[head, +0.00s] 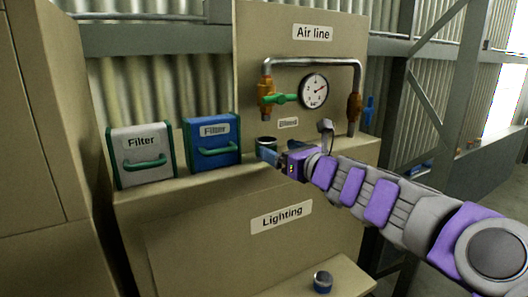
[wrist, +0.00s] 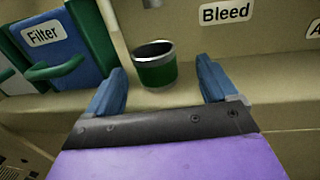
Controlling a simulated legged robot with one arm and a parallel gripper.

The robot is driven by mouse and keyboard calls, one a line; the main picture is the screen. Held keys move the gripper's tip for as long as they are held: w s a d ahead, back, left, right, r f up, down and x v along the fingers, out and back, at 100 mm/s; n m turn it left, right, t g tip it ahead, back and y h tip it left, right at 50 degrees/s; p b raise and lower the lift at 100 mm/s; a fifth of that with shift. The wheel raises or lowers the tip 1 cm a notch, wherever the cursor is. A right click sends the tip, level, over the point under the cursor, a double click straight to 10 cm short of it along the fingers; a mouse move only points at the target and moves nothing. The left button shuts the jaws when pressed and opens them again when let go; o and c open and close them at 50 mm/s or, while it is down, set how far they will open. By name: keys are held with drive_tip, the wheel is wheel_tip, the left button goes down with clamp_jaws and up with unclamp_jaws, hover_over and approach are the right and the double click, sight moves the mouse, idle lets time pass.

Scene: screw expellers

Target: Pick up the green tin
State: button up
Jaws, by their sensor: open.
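The green tin (wrist: 155,70) stands upright on the ledge in the wrist view, with a silver rim and a dark open top. In the head view the green tin (head: 266,142) shows mostly as its rim, partly hidden behind my gripper. My gripper (wrist: 162,82) is open and empty, its two blue fingers apart, with the tin just beyond and between them in the picture. In the head view my gripper (head: 267,153) reaches in from the right at ledge height.
A blue Filter box (head: 212,141) and a grey Filter box (head: 142,156) with green handles stand left on the ledge (head: 180,187). Behind are a pipe with a gauge (head: 314,91) and a Bleed label (wrist: 226,13). A blue tin (head: 322,281) stands on a lower shelf.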

sight(271, 147)
drive_tip(key=shift+w+d+r, duration=0.1)
drive_tip(key=shift+w+r, duration=0.15)
drive_tip(key=shift+w, duration=0.15)
drive_tip(key=w+a, duration=0.1)
drive_tip(key=a, duration=0.1)
drive_tip(key=w+a, duration=0.2)
drive_tip(key=a, duration=0.1)
drive_tip(key=shift+a+f, duration=0.1)
drive_tip(key=shift+a, duration=0.25)
drive_tip(key=shift+s+a, duration=0.1)
drive_tip(key=shift+s, duration=0.05)
drive_tip(key=shift+w+d, duration=0.3)
drive_tip(key=shift+d, duration=0.45)
drive_tip(key=shift+w+d, duration=0.1)
drive_tip(key=shift+d, duration=0.3)
drive_tip(key=shift+c, duration=0.6)
drive_tip(key=shift+s+d, duration=0.2)
drive_tip(key=shift+d, duration=0.05)
drive_tip(key=c, duration=0.3)
drive_tip(key=shift+a, duration=0.9)
drive_tip(key=c, duration=0.6)
drive_tip(key=shift+c, duration=0.6)
drive_tip(key=shift+d, duration=0.1)
